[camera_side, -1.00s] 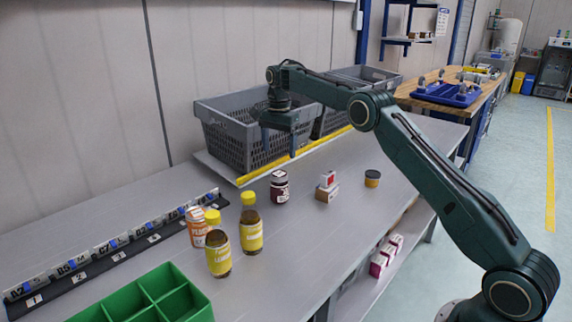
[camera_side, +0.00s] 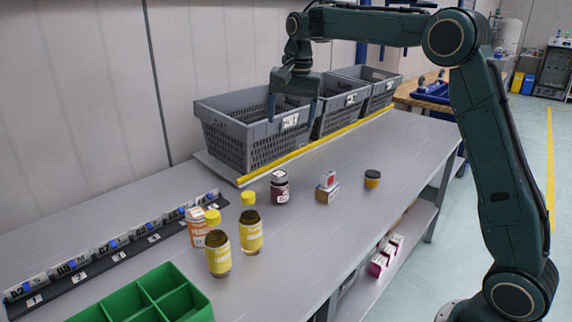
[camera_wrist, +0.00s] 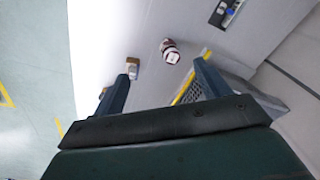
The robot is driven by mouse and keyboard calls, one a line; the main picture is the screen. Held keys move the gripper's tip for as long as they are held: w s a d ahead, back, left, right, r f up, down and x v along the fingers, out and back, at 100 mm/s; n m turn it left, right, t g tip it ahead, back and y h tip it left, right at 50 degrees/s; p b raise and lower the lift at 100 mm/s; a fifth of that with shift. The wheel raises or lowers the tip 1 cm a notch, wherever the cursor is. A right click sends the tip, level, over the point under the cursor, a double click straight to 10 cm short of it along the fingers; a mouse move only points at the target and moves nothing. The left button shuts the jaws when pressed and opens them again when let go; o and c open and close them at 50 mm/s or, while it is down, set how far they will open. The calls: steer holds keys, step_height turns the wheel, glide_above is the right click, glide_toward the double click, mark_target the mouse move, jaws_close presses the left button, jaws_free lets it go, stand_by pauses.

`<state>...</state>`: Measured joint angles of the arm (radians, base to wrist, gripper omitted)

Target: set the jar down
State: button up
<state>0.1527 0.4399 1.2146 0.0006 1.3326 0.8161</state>
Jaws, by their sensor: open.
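A dark jar (camera_side: 279,188) with a white and red label stands upright on the grey table, in front of the nearest crate. It also shows in the wrist view (camera_wrist: 170,51), beyond my fingertips. My gripper (camera_side: 291,110) is open and empty, raised in the air in front of the nearest grey crate and well above the table. Nothing touches the jar.
Grey crates (camera_side: 228,153) line the wall behind a yellow strip (camera_side: 300,150). Yellow-capped bottles (camera_side: 250,232), an orange-labelled container (camera_side: 198,232), small boxes (camera_side: 327,190) and a small black-lidded tub (camera_side: 372,179) stand nearby. A green divided tray (camera_side: 118,303) is front left. The table's right end is clear.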

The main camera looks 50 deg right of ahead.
steer(key=s+a+r+n+t, duration=0.1)
steer(key=s+a+r+n, duration=0.25)
steer(key=s, duration=0.65)
steer(key=s+a+f+n+t, duration=0.1)
steer(key=s+f+n, duration=0.1)
steer(key=s, duration=0.6)
steer(key=s+a+f+n+t, duration=0.1)
steer(key=s+a+f+n, duration=0.1)
steer(key=s, duration=0.6)
steer(key=s+a+f+n, duration=0.1)
steer(key=s+f+n, duration=0.2)
steer(key=s, duration=0.5)
steer(key=shift+s+a+f+n+t, duration=0.2)
steer(key=shift+a+f+n+t, duration=0.05)
steer(key=shift+n+t, duration=0.15)
